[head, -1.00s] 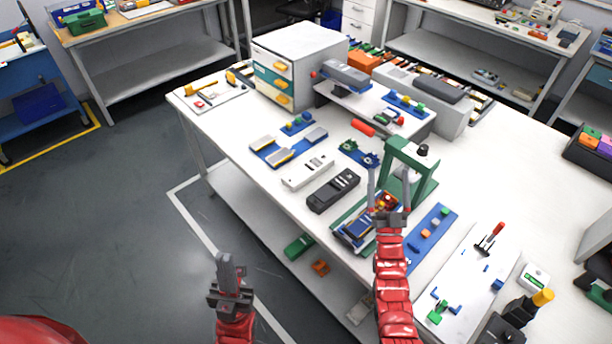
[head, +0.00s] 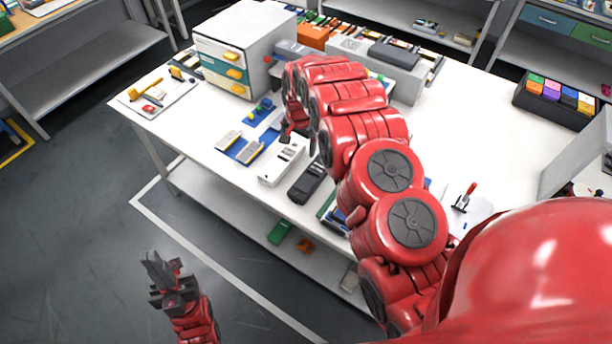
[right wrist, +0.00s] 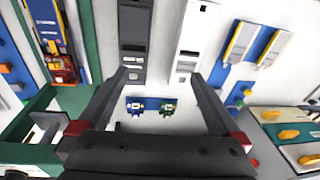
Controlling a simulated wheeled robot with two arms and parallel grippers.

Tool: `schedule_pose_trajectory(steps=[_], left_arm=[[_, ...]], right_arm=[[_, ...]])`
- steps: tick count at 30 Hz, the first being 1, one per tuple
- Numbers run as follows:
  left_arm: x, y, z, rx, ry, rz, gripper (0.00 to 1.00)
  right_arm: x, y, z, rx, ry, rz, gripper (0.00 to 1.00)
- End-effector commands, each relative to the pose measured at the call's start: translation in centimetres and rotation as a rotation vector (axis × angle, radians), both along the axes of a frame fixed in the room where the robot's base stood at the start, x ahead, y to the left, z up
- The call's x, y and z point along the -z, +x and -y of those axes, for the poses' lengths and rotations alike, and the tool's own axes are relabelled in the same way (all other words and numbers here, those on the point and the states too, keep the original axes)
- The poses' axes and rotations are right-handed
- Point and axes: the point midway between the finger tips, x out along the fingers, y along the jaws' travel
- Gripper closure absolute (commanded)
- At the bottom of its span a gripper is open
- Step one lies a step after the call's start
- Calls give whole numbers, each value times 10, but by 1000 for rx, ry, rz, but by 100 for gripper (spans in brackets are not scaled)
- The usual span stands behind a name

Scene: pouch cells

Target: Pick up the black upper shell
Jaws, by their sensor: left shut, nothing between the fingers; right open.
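The black upper shell (head: 306,183) lies flat on the white table, beside the white shell (head: 282,160). In the right wrist view the black shell (right wrist: 135,32) looks dark grey, at the top left of centre, with the white shell (right wrist: 189,38) to its right. My right gripper (right wrist: 160,78) is open and empty above the table, its fingers spread around the two shells' near ends in the picture; height is unclear. My left gripper (head: 160,265) is shut and empty, off the table over the floor.
A drawer cabinet (head: 243,50) stands at the back. A blue tray with grey plates (head: 246,143) lies left of the white shell.

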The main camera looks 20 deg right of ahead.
Motion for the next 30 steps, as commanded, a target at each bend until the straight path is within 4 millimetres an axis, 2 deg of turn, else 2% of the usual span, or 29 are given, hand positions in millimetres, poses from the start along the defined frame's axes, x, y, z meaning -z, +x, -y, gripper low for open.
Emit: schedule_pose_trajectory(steps=[1,4,8,14,22,23,24,30], left_arm=[[0,0,0,0,0,0,100],[0,0,0,0,0,0,100],[5,0,0,0,0,0,100],[34,0,0,0,0,0,100],[87,0,0,0,0,0,100],[77,0,0,0,0,-1,100],[74,0,0,0,0,0,100],[62,0,0,0,0,0,100]], right_arm=[[-10,-15,-3,14,9,-52,0],[-21,-38,-6,36,20,-127,0],[-20,-48,-8,45,24,-162,0],[9,-48,-7,46,24,-161,0],[62,-47,-7,45,23,-159,0],[62,-48,-7,44,22,-161,0],[71,-49,-7,44,23,-162,0],[93,-47,-7,45,24,-158,0]])
